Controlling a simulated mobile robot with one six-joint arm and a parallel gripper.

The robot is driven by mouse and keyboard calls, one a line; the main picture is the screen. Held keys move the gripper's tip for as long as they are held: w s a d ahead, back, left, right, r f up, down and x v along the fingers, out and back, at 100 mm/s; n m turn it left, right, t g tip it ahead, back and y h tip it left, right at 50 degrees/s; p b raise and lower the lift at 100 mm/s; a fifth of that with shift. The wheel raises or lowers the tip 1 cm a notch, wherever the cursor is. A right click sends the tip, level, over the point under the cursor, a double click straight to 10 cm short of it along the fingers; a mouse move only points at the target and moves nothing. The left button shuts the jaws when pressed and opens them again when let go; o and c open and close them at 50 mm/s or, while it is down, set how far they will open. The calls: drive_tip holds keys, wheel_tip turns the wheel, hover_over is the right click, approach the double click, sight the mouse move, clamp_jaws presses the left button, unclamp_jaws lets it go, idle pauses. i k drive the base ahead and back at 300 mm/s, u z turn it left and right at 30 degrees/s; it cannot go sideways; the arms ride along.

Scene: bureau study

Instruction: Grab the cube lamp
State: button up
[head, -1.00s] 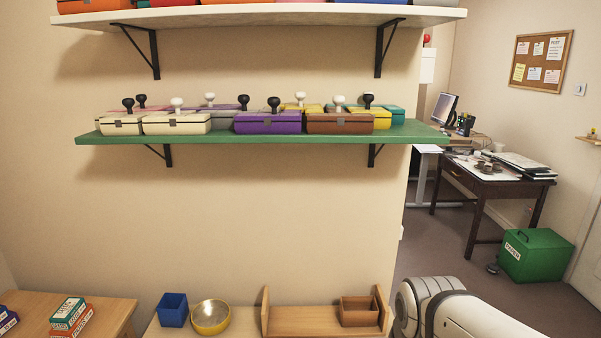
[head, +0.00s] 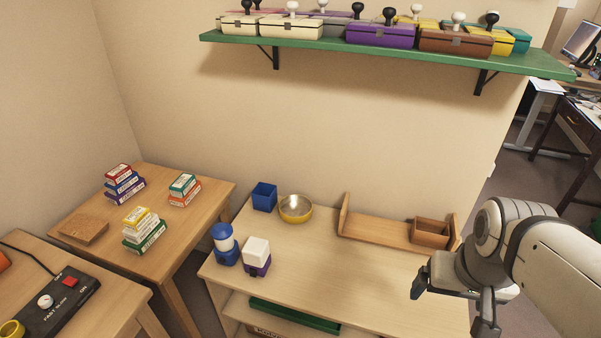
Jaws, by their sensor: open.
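A small lamp with a white cube top on a purple base (head: 257,256) stands upright near the front left of the light wood cabinet top (head: 330,270); I take it to be the cube lamp. Just left of it stands a blue lamp with a rounded white middle and a blue cap (head: 225,244). My gripper (head: 453,305) is at the lower right, over the right end of the cabinet. It is open and empty, its two fingers apart and well to the right of the cube lamp.
A blue square cup (head: 264,196), a yellow bowl (head: 296,208) and a wooden rack (head: 378,232) holding a brown box (head: 431,232) line the back. A green shelf (head: 400,55) with boxes hangs above. The cabinet top's middle is clear.

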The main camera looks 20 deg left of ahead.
sight(257, 254)
drive_tip(key=u, duration=1.3)
drive_tip(key=k, duration=1.15)
drive_tip(key=u, duration=0.4)
drive_tip(key=i, duration=1.6)
drive_tip(key=z, duration=0.65)
